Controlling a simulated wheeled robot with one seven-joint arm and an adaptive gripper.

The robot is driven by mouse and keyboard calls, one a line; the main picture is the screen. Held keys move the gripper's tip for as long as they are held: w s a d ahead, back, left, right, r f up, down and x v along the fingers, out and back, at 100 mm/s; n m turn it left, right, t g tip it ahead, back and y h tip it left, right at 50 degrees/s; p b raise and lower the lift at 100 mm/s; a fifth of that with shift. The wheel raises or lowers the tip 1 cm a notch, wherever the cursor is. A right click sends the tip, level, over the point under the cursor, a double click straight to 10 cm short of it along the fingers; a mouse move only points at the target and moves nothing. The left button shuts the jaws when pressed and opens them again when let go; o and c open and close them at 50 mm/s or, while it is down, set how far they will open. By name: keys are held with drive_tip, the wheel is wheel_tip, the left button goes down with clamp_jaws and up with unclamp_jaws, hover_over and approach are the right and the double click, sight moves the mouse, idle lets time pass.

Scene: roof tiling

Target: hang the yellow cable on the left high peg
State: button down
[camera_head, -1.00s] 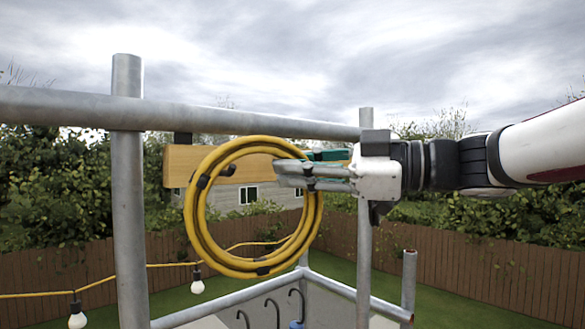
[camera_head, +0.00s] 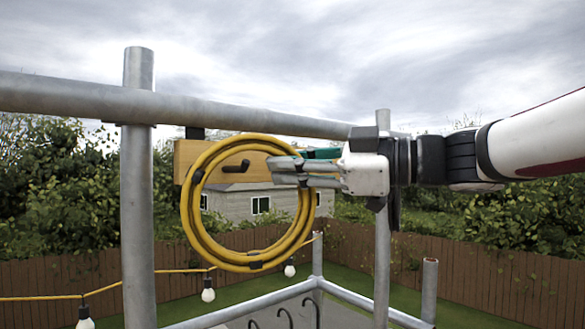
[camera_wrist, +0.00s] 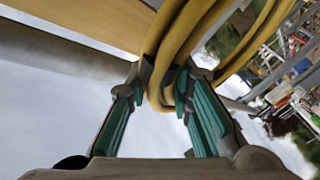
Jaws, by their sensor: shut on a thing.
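The yellow cable (camera_head: 195,222) is a round coil with dark bands, hanging upright at the wooden board (camera_head: 184,158). My gripper (camera_head: 285,170) is shut on the coil's upper right side. In the wrist view, my gripper (camera_wrist: 163,88) has its green-padded fingers on either side of the cable strands (camera_wrist: 182,40). One dark peg (camera_head: 237,167) on the board shows inside the coil's opening, below its top strands. I cannot tell whether the peg passes through the coil's plane. The board's right part is hidden behind my gripper.
A grey pipe rail (camera_head: 270,118) runs above the board, with upright posts at left (camera_head: 137,220) and right (camera_head: 382,250). A light string (camera_head: 165,270) hangs below left. Dark hooks (camera_head: 284,318) stand low in the middle. Open air lies in front of the board.

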drive_tip(key=shift+w+a+f+b, duration=0.25)
drive_tip(key=shift+w+a, duration=0.15)
drive_tip(key=shift+w, duration=0.15)
drive_tip(key=shift+w+a+f+b, duration=0.25)
drive_tip(key=shift+w+a, duration=0.1)
drive_tip(key=shift+w, duration=0.25)
drive_tip(key=shift+w+a+f+b, duration=0.25)
drive_tip(key=shift+w+a, duration=0.15)
drive_tip(key=shift+w, duration=0.15)
drive_tip(key=c, duration=1.4)
unclamp_jaws()
drive_tip(key=shift+o, duration=0.3)
drive_tip(key=shift+f, duration=0.1)
